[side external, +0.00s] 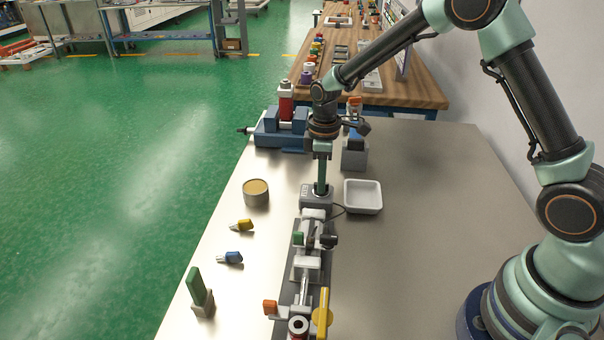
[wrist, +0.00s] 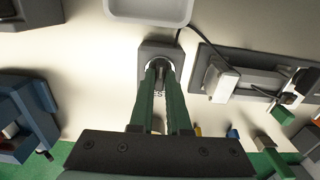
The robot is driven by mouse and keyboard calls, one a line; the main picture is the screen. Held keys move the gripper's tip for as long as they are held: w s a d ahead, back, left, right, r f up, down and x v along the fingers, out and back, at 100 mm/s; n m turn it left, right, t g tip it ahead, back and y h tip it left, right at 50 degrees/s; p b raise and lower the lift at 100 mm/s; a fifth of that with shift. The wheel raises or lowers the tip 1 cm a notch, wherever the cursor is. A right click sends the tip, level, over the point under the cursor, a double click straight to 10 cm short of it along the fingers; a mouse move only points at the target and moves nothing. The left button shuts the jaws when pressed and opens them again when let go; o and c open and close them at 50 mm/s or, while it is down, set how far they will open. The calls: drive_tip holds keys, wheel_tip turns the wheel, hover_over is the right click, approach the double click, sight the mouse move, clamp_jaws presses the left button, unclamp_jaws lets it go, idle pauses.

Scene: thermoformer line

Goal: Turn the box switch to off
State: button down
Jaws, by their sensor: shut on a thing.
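The box switch (side external: 316,203) is a small grey box on the table, with a cable from its side. It also shows in the wrist view (wrist: 147,50), with a round light ring on top. My gripper (side external: 320,189) points straight down onto it. In the wrist view the two green fingers of my gripper (wrist: 159,68) are shut on the switch's knob at the middle of the ring. The fingers hide most of the knob, so I cannot tell its setting.
A white tray (side external: 363,197) stands just right of the box. A rail fixture (side external: 307,263) with clamps lies in front. A round tin (side external: 256,193) and blue vise (side external: 281,131) stand left and behind. A grey block (side external: 354,156) is behind right. The table's right side is clear.

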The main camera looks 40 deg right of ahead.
drive_tip(key=shift+r, duration=0.1)
drive_tip(key=c, duration=0.9)
unclamp_jaws()
wheel_tip(320, 180, up, 12)
drive_tip(key=shift+r, duration=0.1)
